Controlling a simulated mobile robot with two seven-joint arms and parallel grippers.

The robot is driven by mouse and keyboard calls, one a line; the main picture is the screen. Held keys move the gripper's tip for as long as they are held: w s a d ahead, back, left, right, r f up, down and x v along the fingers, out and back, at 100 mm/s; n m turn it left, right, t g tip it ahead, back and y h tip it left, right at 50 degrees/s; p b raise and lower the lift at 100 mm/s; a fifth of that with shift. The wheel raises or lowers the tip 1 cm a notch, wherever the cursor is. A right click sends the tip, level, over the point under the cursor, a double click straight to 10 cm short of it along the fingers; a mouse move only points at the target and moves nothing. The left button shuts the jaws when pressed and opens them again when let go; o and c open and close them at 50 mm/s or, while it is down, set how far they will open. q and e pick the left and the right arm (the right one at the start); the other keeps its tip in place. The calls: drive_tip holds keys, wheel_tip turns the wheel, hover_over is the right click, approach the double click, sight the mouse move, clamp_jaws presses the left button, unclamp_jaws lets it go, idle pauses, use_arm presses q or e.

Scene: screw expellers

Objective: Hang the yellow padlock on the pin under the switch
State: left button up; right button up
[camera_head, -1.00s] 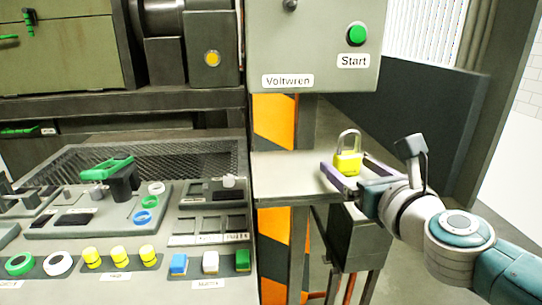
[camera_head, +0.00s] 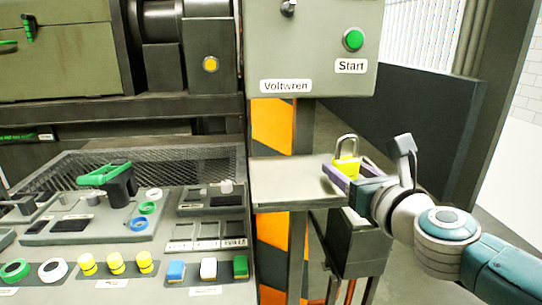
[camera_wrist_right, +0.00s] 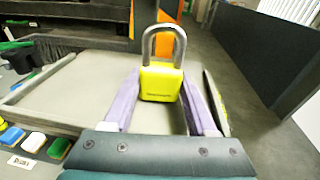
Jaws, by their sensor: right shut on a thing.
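The yellow padlock (camera_head: 346,168) has a silver shackle and is upright, shackle on top. My right gripper (camera_head: 347,176) is shut on the padlock's body, near the right end of a grey shelf. In the right wrist view the padlock (camera_wrist_right: 161,83) sits between the purple fingers with its closed-looking shackle rising above them. The switch (camera_head: 288,8) is a dark knob at the top edge of the head view, on the grey-green box. I cannot make out a pin under it. My left gripper is not in view.
The grey-green box (camera_head: 335,68) carries a green Start button (camera_head: 353,40) and hangs above the shelf (camera_head: 285,185). A console (camera_head: 100,240) with buttons and a green-handled tool (camera_head: 118,182) lies left. A dark panel (camera_head: 425,115) stands behind my right arm.

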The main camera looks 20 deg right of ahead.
drive_tip(key=c, duration=0.4)
drive_tip(key=shift+s+a+r+p, duration=0.1)
drive_tip(key=shift+s+r+p, duration=0.4)
drive_tip(key=shift+r+p, duration=0.4)
drive_tip(key=shift+s+a+r+p, duration=0.15)
drive_tip(key=shift+s+r+p, duration=0.3)
drive_tip(key=shift+r+p, duration=0.5)
drive_tip(key=shift+s+a+r+p, duration=0.1)
drive_tip(key=shift+s+r+p, duration=0.5)
drive_tip(key=shift+p, duration=0.45)
drive_tip(key=shift+w, duration=0.1)
